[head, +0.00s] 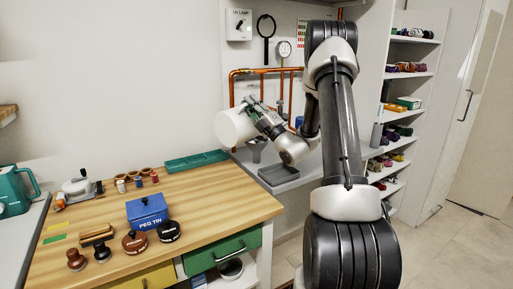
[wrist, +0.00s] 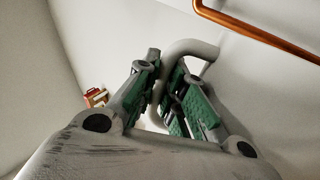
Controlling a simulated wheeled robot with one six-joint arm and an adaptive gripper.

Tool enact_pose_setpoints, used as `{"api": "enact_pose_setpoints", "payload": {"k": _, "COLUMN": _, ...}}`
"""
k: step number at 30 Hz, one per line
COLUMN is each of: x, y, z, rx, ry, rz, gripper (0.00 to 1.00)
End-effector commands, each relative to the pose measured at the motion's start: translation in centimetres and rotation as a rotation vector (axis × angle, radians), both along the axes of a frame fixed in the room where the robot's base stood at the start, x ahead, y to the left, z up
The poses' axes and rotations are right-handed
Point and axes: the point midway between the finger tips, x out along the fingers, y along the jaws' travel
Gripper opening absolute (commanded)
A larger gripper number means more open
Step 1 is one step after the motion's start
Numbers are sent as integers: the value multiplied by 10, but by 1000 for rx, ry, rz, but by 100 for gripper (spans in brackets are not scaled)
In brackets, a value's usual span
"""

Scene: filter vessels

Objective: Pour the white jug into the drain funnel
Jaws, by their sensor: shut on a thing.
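The white jug (head: 231,128) is held in the air in the head view, above the far right end of the wooden bench and near the back wall. It looks tilted. My gripper (head: 255,117) is at its right side. In the wrist view, my gripper (wrist: 172,100) has its green-padded fingers shut around the jug's curved handle (wrist: 190,48). A grey funnel-like piece (head: 257,146), apparently the drain funnel, stands below and slightly right of the jug, apart from it. The jug's mouth and contents cannot be made out.
Copper pipes (head: 263,72) run along the wall behind my gripper. A dark grey tray (head: 279,175) lies on the grey counter. The wooden bench (head: 215,199) holds a green tray (head: 196,161) and a blue peg tin (head: 147,211). Shelves stand right.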

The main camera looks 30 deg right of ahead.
Motion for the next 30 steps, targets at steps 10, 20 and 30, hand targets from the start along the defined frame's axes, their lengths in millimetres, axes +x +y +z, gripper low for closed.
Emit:
{"api": "enact_pose_setpoints", "payload": {"k": 10, "x": 1, "y": -3, "z": 2, "rx": 20, "ry": 4, "rz": 0, "gripper": 0}}
{"api": "enact_pose_setpoints", "payload": {"k": 20, "x": 2, "y": -7, "z": 4, "rx": 46, "ry": 11, "rz": 0, "gripper": 0}}
{"api": "enact_pose_setpoints", "payload": {"k": 30, "x": 4, "y": -13, "z": 5, "rx": 78, "ry": 21, "rz": 1, "gripper": 0}}
